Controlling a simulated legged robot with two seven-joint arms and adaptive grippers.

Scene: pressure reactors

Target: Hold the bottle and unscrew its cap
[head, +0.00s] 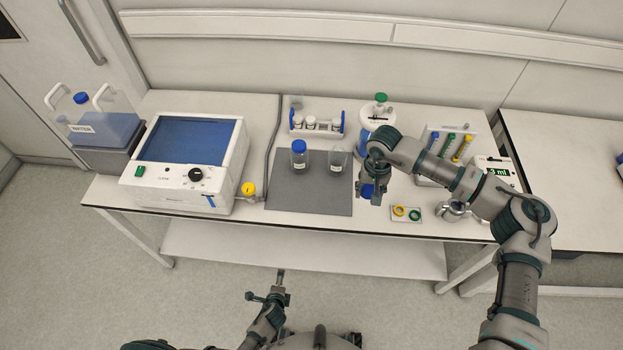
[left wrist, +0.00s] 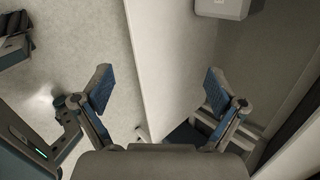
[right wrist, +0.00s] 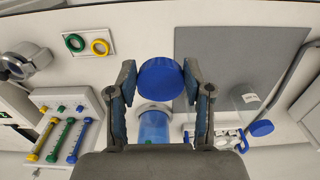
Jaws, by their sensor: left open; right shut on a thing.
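My right gripper (head: 371,188) is shut on a blue cap (right wrist: 160,78), held near the mat's right edge; no bottle shows attached to it. A clear bottle with a white label (head: 337,160) stands upright on the grey mat (head: 310,203), with no cap visible on it. A second bottle with a blue cap (head: 299,155) stands to its left on the mat. My left gripper (head: 280,280) is low in front of the table, apart from both bottles. In the left wrist view its fingers (left wrist: 158,92) are spread and empty.
A vial rack (head: 316,122) is behind the mat.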

